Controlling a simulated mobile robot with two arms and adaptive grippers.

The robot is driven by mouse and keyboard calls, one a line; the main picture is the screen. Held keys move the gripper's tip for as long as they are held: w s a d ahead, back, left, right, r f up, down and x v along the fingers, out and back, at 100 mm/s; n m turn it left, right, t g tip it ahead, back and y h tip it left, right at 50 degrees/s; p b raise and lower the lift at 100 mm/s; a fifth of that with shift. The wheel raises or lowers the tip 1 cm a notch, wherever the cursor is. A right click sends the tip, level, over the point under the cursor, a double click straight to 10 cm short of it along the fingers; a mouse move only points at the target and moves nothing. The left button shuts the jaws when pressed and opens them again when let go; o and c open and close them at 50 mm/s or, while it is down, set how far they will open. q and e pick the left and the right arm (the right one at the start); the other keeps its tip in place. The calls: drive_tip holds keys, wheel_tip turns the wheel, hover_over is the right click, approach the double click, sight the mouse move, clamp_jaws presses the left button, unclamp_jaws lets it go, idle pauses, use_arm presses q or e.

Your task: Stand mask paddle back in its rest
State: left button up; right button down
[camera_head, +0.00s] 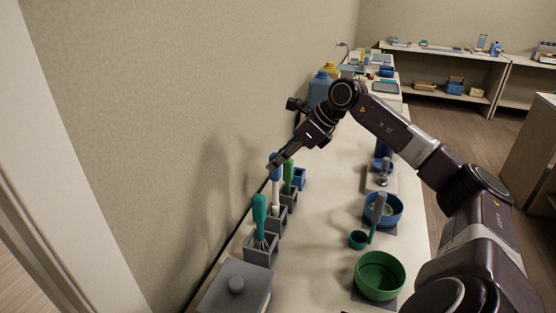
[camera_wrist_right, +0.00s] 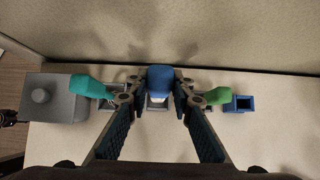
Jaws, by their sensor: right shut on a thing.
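The mask paddle appears to be the tool with a blue handle and a white shaft (camera_head: 276,193); its blue handle (camera_wrist_right: 160,77) shows in the right wrist view. My right gripper (camera_head: 277,161) is shut on the blue handle from above. The paddle looks close to upright over a small grey rest (camera_head: 274,220), in the middle of a row along the wall. Its lower end meets the rest's opening, but I cannot tell whether it is fully seated. My left gripper is not in view.
A teal-handled whisk (camera_head: 260,213) and a green-handled tool (camera_head: 289,174) stand in grey rests on either side. A grey lidded box (camera_head: 232,290), an empty-looking blue holder (camera_wrist_right: 240,104), a green bowl (camera_head: 380,276) and a blue bowl (camera_head: 394,219) share the counter. The counter's middle strip is clear.

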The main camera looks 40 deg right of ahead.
sight(281, 172)
drive_tip(key=shift+f+b, duration=1.95)
drive_tip(key=shift+f, duration=0.55)
idle(0.3)
drive_tip(key=c, duration=1.6)
unclamp_jaws()
drive_tip(key=shift+r, duration=0.15)
drive_tip(key=shift+b+v, duration=1.1)
drive_tip(key=shift+v, duration=2.85)
